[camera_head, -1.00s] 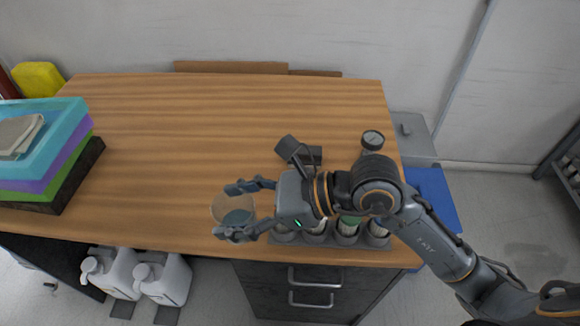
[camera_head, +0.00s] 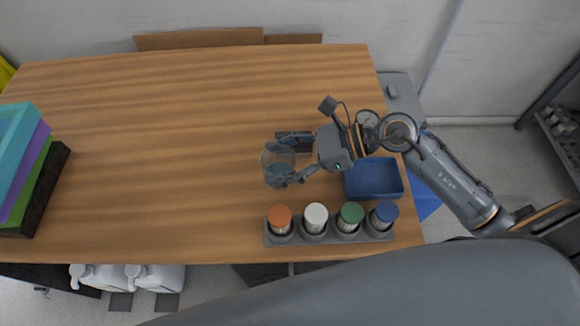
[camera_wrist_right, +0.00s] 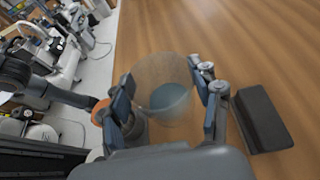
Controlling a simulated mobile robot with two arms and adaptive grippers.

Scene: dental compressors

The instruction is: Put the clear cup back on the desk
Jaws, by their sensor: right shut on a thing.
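The clear cup (camera_head: 270,161) is see-through with a blue-grey bottom. My right gripper (camera_head: 281,157) is shut on it, with one finger on each side. In the right wrist view the cup (camera_wrist_right: 160,72) sits between the two fingers of the gripper (camera_wrist_right: 167,103). The cup shows over the wooden desk (camera_head: 170,150), right of the desk's middle. I cannot tell whether its base touches the desk. My left gripper is not in view.
A dark block (camera_wrist_right: 262,118) lies close beside the right gripper. A blue tray (camera_head: 373,190) and a grey rack (camera_head: 330,238) of jars with coloured caps stand nearby. Stacked coloured trays (camera_head: 22,165) are at the far left.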

